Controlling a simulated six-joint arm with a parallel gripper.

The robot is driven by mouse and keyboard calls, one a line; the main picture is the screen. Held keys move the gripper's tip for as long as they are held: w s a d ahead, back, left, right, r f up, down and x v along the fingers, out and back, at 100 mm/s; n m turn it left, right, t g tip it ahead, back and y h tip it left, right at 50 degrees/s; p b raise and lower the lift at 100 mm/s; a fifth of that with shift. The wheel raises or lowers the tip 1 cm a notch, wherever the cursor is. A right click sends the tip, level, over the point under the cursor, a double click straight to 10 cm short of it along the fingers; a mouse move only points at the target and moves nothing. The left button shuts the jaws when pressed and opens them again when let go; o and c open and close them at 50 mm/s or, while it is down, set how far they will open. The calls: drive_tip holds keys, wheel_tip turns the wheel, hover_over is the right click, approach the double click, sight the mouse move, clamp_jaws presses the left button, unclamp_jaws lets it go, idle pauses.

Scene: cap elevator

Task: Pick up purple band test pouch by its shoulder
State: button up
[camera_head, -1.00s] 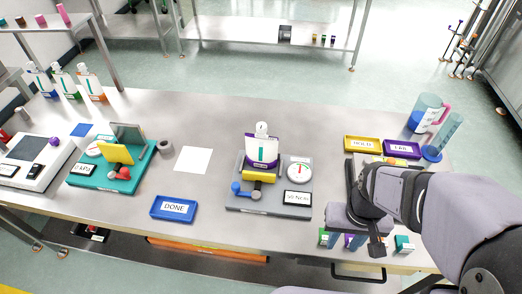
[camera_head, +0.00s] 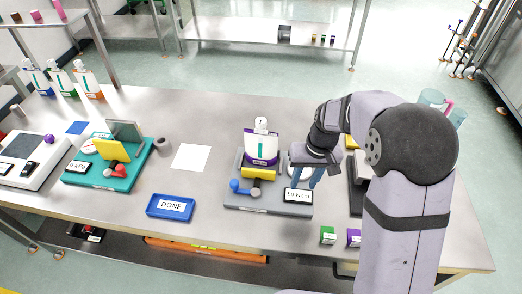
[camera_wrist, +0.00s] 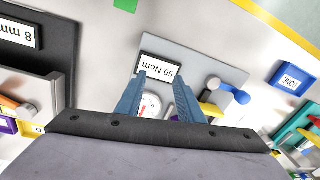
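The purple band test pouch (camera_head: 262,144) stands upright in the grey torque fixture, a white pouch with a purple band low down and a white cap on top. A yellow clamp block (camera_head: 258,173) sits in front of it. My gripper (camera_head: 307,182) is to the right of the pouch, above the fixture's dial side and its 50 Ncm label. In the wrist view my two blue fingers (camera_wrist: 158,98) are apart with nothing between them, over the round gauge. The pouch itself cannot be made out in the wrist view.
The grey fixture (camera_head: 240,203) has a blue-knobbed lever (camera_head: 236,186). A blue DONE tray (camera_head: 170,207) and a white sheet (camera_head: 193,157) lie to its left. A teal fixture (camera_head: 103,176) stands farther left. Several other pouches stand at the back left.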

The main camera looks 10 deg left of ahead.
drive_tip(key=w+a+r+n+t+y, duration=0.1)
drive_tip(key=w+a+r+n, duration=0.3)
drive_tip(key=w, duration=0.4)
drive_tip(key=n+t+y, duration=0.1)
drive_tip(key=n+y, duration=0.1)
drive_tip(key=n, duration=0.8)
approach(271, 133)
drive_tip(key=shift+w+f, duration=0.4)
drive_tip(key=shift+f, duration=0.05)
drive_tip(key=shift+a+f, duration=0.1)
drive_tip(key=shift+s+a+p+x, duration=0.15)
drive_tip(key=shift+p+x, duration=0.6)
drive_tip(key=shift+x, duration=0.65)
drive_tip(key=shift+s+a+p+x, duration=0.15)
drive_tip(key=shift+p+x, duration=0.6)
drive_tip(key=shift+x, duration=0.65)
drive_tip(key=shift+w+a+f, duration=0.15)
drive_tip(key=shift+a+f, duration=0.05)
drive_tip(key=shift+f, duration=0.5)
